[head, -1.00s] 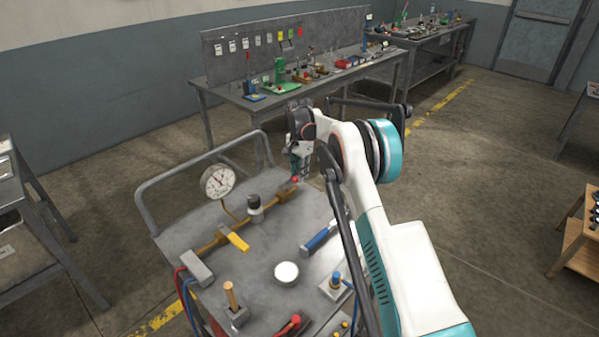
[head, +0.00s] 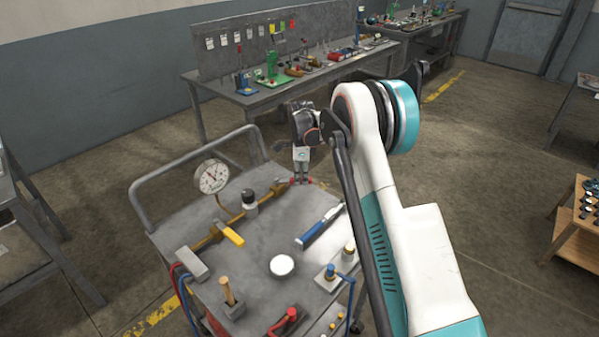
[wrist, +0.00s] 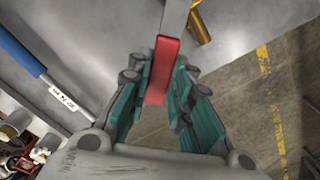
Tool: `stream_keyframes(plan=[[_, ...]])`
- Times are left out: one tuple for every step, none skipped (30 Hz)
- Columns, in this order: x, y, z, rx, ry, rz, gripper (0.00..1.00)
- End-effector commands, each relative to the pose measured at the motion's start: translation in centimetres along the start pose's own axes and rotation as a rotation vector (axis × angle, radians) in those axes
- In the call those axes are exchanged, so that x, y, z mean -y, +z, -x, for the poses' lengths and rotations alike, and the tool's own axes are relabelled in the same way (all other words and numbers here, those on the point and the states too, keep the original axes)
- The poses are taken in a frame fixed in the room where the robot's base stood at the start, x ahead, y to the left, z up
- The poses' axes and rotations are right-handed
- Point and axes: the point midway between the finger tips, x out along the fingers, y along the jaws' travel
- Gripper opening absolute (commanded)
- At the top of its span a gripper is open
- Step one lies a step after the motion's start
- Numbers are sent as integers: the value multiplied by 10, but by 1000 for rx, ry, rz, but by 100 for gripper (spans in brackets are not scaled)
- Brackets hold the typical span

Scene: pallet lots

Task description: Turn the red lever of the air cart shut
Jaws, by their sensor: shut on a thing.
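The red lever (wrist: 162,70) shows in the wrist view between the finger pads, its grey shank running up out of the picture beside a brass fitting. My gripper (wrist: 160,85) is shut on its red grip. In the head view my gripper (head: 300,180) points down at the far right end of the brass pipe (head: 262,193) on the grey air cart (head: 195,221). Only small bits of red show around the fingertips there, so the lever's angle to the pipe is hard to tell.
On the cart are a gauge (head: 211,177), a yellow handle (head: 233,236), a blue-handled tool (head: 312,234), a white round dish (head: 281,266), a wooden-handled tool (head: 228,291) and another red-handled part (head: 289,316). A workbench (head: 263,99) stands behind.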

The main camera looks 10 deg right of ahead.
Motion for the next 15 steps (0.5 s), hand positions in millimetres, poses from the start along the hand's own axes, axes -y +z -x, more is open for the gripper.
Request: stream_keyframes(plan=[[-4,1,0,0,0,-44,0],[-7,1,0,0,0,-72,0],[-10,1,0,0,0,-110,0],[-13,1,0,0,0,-139,0],[-15,2,0,1,0,-167,0],[-18,2,0,1,0,-205,0],[-20,3,0,1,0,-233,0],[-23,4,0,0,0,-262,0],[-26,4,0,0,0,-299,0],[-28,5,0,0,0,-327,0],[-30,6,0,0,0,-355,0],[-33,7,0,0,0,-390,0],[-35,8,0,0,0,-417,0],[-37,9,0,0,0,-442,0],[-40,10,0,0,0,-475,0]])
